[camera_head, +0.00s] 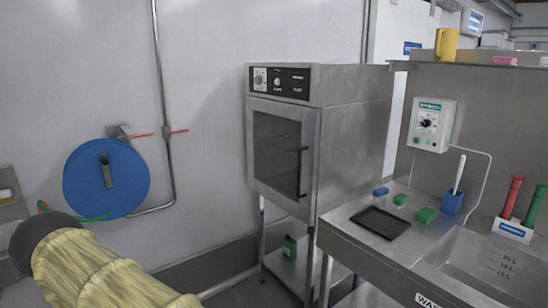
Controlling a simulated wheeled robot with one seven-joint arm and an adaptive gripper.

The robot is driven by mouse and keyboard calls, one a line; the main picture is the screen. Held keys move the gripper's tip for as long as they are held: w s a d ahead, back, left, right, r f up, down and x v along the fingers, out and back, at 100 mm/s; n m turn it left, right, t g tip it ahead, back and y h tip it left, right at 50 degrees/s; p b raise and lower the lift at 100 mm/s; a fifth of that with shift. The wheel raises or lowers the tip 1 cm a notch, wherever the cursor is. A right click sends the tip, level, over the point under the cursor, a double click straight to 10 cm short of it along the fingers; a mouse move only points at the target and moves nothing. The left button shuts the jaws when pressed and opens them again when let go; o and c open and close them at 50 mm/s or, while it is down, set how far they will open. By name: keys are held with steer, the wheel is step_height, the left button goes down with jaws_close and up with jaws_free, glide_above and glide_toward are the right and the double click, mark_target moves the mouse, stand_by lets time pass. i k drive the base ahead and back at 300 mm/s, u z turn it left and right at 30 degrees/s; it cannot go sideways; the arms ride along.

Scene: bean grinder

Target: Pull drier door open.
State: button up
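The drier is a steel cabinet (350,130) on legs against the wall, in the middle of the head view. Its door (278,150) has a dark window in a steel frame and looks closed. A dark vertical handle (301,172) runs along the door's right side. A control panel (280,82) with knobs sits above the door. Part of my arm, in a yellowish ribbed cover (100,272), shows at the lower left, apart from the drier. My gripper is not in view.
A steel sink counter (375,255) stands right of the drier, with a black tray (380,222) and a blue holder (451,203). A blue hose reel (106,178) hangs on the left wall. A green bottle (289,247) stands beneath the drier.

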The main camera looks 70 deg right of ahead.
mark_target(303, 210)
steer(key=z, duration=0.4)
steer(key=i, duration=0.8)
steer(key=z, duration=0.75)
